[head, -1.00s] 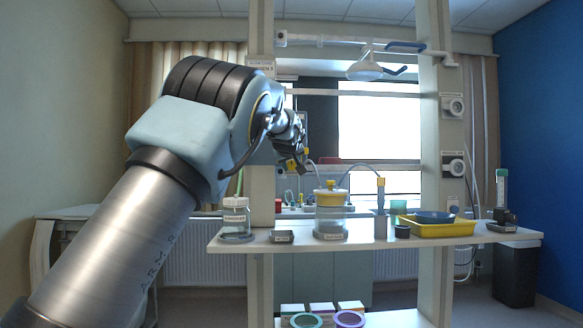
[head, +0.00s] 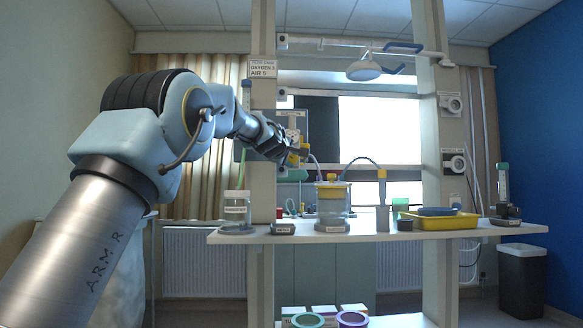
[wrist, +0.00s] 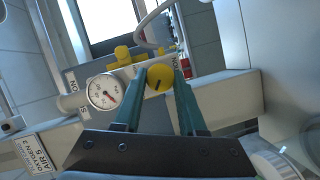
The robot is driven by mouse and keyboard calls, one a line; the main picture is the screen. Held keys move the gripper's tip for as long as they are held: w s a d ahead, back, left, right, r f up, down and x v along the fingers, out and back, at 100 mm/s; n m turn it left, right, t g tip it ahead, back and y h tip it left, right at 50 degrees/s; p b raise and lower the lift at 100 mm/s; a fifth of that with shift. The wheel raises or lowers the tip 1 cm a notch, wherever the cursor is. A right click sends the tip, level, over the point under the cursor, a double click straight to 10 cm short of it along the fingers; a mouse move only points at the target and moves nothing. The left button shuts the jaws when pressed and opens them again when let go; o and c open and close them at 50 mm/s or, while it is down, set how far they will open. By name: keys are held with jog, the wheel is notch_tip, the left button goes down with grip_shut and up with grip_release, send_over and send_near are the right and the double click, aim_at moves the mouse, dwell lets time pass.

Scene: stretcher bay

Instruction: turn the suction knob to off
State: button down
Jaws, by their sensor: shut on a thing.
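The suction knob (wrist: 160,78) is round and yellow with a short dark mark on its face. It sits beside a white round gauge (wrist: 105,91) with a red needle in the wrist view. My gripper (wrist: 162,74) has its two green fingers on either side of the knob, shut on it. In the head view my gripper (head: 291,152) is at the suction unit by the left post, with yellow parts (head: 303,153) showing at its tip. There the gripper and arm partly hide the unit, and the knob's setting cannot be read.
Below is a white shelf (head: 375,236) with a lidded jar (head: 236,212), a yellow-topped suction jar (head: 333,207) and a yellow tray (head: 440,222). A clear tube runs near the knob. The left post (head: 262,190) stands close by my gripper.

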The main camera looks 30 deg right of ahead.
jog(key=shift+f+n+b, duration=0.15)
jog(key=shift+n+b, duration=0.3)
jog(key=shift+n, duration=0.05)
jog(key=shift+h, duration=0.3)
jog(key=shift+c, duration=2.3)
grip_release()
jog(key=b+v, duration=0.4)
jog(key=v, duration=0.6)
jog(key=shift+s+a, duration=0.3)
